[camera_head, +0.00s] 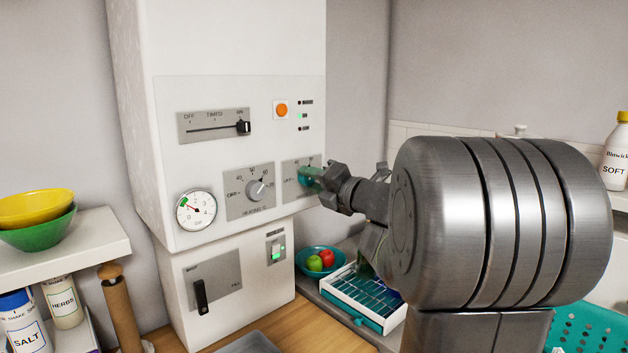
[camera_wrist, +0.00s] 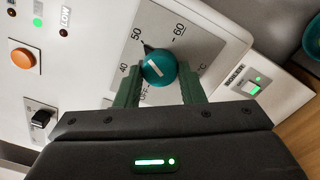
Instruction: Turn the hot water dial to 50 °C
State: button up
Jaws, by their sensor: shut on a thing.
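The hot water dial (camera_wrist: 160,70) is a round teal knob with a white line on its face, on a grey scale plate (camera_wrist: 205,55) marked OFF, 40, 50, 60 and °C. A dark pointer tip at its edge points close to the 50; I cannot tell whether it is exactly on it. My gripper (camera_wrist: 160,88) has its green fingers on either side of the knob and is shut on it. In the head view my gripper (camera_head: 316,176) reaches the plate from the right and hides much of the dial (camera_head: 305,178).
An orange button (camera_head: 281,110) and the timer slider (camera_head: 243,127) are above. Below are a boiler switch (camera_head: 276,248), a bowl of fruit (camera_head: 320,261) and a white-and-teal rack (camera_head: 365,298).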

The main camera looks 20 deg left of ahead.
dwell(0.4)
jog(key=o, duration=1)
jog(key=shift+d, duration=0.1)
jog(key=b+v, duration=0.2)
jog(key=v, duration=1.1)
jog(key=shift+s+d, duration=0.2)
jog(key=shift+d, duration=0.1)
jog(key=shift+a, duration=0.15)
jog(key=p+x, duration=0.2)
jog(key=x, duration=1.1)
jog(key=shift+w+a, duration=0.2)
jog(key=shift+a, duration=0.1)
